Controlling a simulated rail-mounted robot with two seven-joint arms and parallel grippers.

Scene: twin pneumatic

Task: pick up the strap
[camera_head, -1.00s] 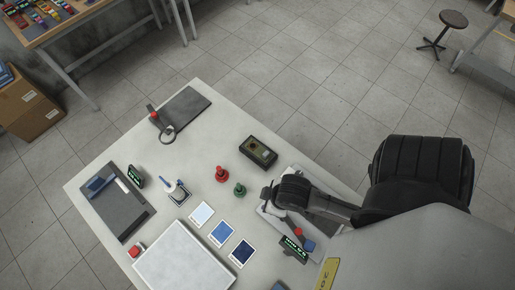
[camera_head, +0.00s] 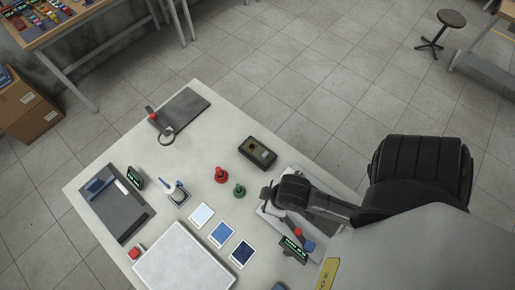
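No thing is plainly recognisable as the strap at this size. A dark ring-like loop (camera_head: 167,135) lies at the near-left end of a dark plate (camera_head: 185,107) at the table's far corner, and may be it. A red knob (camera_head: 152,116) is beside the loop. My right arm comes in from the right, over the table's right side. Its gripper end (camera_head: 267,193) is above a grey tray, well apart from the loop; its fingers are too small to read. My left gripper is not in view.
The white table (camera_head: 140,222) holds a dark instrument box (camera_head: 258,152), a red piece (camera_head: 221,175), a green piece (camera_head: 240,190), blue cards (camera_head: 221,234), a white panel (camera_head: 184,262) and a dark tray (camera_head: 125,222). The middle between loop and instrument box is clear.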

